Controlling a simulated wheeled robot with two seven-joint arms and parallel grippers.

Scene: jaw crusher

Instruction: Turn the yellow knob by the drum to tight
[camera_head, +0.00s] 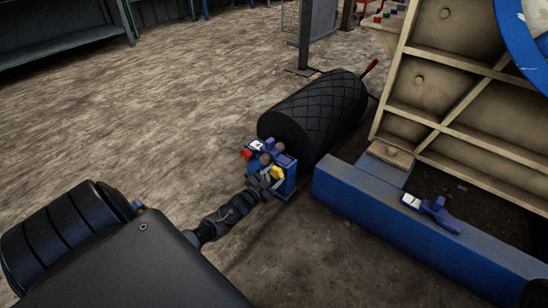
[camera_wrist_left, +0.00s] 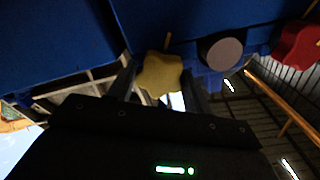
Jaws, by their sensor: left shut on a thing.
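The yellow knob (camera_head: 278,173) sits on a blue bracket (camera_head: 288,188) at the near end of the black ribbed drum (camera_head: 318,108). My left gripper (camera_head: 268,178) reaches it from the lower left. In the left wrist view the lobed yellow knob (camera_wrist_left: 160,73) lies between the two dark fingers of my left gripper (camera_wrist_left: 158,85), which is shut on it. The fingers and the wrist body hide part of the knob's surroundings. The knob's tightness cannot be told. My right gripper is not in view.
A red knob (camera_head: 246,154) is on the same bracket, and it also shows in the left wrist view (camera_wrist_left: 297,45) beside a grey round end (camera_wrist_left: 222,53). A blue beam (camera_head: 385,215) and the beige crusher frame (camera_head: 450,90) stand to the right. Open floor (camera_head: 130,110) lies left.

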